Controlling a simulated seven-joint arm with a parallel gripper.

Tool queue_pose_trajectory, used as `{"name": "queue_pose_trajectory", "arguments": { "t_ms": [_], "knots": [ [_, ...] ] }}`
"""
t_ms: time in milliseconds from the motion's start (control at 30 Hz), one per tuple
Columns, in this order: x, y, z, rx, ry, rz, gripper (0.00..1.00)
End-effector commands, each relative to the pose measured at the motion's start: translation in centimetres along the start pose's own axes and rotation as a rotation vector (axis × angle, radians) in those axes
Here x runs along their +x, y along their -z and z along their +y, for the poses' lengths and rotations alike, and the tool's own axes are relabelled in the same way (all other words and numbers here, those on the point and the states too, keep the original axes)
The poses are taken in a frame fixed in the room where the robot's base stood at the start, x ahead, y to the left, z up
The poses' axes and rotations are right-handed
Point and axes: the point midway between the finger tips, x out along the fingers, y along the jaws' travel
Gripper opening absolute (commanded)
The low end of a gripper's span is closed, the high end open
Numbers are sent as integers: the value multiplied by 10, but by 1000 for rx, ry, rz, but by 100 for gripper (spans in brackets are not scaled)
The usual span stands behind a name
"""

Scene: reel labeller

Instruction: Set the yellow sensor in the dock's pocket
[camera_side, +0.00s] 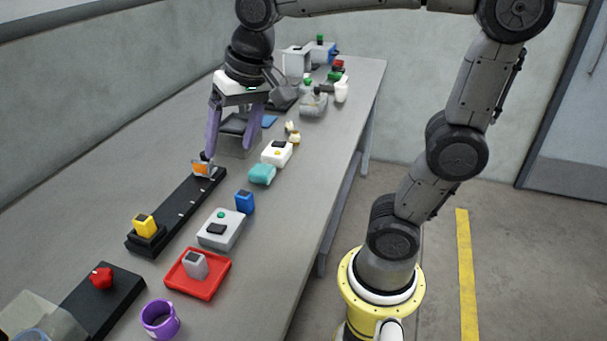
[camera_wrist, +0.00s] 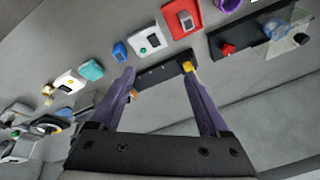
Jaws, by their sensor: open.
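An orange piece (camera_side: 201,168) stands at that end, near the left finger. I cannot tell for sure which thing is the dock; its pocket is not clearly visible.
Right of the rail are a grey-white box (camera_side: 222,230), a blue block (camera_side: 245,202), a teal piece (camera_side: 262,174) and a red tray (camera_side: 186,281) with a grey block. The table left of the rail is bare.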

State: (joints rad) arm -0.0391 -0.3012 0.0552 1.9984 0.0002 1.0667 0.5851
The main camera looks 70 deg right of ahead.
Motion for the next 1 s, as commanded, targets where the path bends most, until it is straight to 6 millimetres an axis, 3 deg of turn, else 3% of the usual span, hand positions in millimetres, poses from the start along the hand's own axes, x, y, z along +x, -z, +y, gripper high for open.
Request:
{"name": "queue_pose_trajectory", "arguments": {
  "t_ms": [33,200,400,1000],
  "knots": [
    [-5,-19,15,-77,14,28,79],
    [-1,-71,53,-333,35,106,79],
    [12,-104,77,-512,36,161,79],
    [15,-110,81,-548,34,169,79]
  ]
}}
